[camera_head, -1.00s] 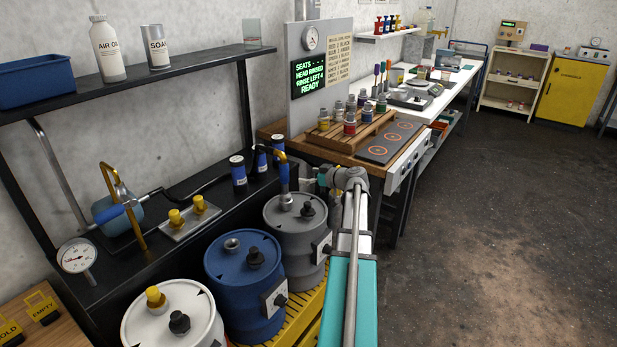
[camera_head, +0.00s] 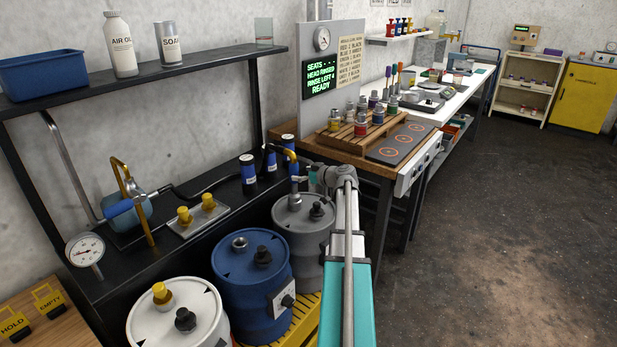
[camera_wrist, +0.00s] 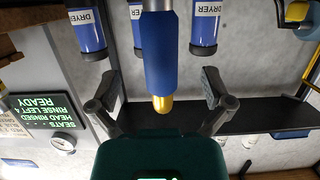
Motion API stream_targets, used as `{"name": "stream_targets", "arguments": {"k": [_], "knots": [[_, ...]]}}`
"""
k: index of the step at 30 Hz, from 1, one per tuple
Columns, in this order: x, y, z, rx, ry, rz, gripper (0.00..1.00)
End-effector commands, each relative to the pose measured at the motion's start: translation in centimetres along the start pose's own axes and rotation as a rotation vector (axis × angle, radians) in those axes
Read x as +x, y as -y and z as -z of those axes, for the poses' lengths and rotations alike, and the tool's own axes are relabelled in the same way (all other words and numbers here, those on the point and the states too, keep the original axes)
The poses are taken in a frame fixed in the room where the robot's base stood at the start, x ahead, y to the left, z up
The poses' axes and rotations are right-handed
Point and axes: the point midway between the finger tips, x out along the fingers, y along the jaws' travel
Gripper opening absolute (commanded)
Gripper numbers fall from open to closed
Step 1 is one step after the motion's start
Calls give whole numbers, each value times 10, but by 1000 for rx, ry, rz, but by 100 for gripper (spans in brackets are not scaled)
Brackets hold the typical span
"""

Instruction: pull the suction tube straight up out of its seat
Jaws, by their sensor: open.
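The suction tube (camera_head: 294,169) stands upright in the grey drum (camera_head: 301,235), with a blue grip sleeve and a yellow bend at its top. My gripper (camera_head: 308,176) is just right of the sleeve, partly hidden by my own wrist. In the wrist view, which is upside down, the blue sleeve (camera_wrist: 161,55) and yellow end lie between the two spread fingers of my open gripper (camera_wrist: 160,82). Gaps show on both sides of the sleeve. The tube's lower end is hidden.
A blue drum (camera_head: 251,285) and a white drum (camera_head: 178,318) stand left of the grey drum. Dryer cylinders (camera_head: 248,174) stand behind the tube on the black bench. A wooden bottle rack (camera_head: 345,140) is to the right. A black shelf (camera_head: 150,80) runs above.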

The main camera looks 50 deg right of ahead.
Motion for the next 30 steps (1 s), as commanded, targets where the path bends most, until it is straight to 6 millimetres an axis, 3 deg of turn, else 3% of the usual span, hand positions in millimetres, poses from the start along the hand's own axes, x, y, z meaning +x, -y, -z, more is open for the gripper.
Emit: {"name": "stream_targets", "arguments": {"k": [12,25,30], "knots": [[34,0,0,1,0,1,100],[36,1,0,0,0,1,100],[36,1,0,0,0,1,68]]}}
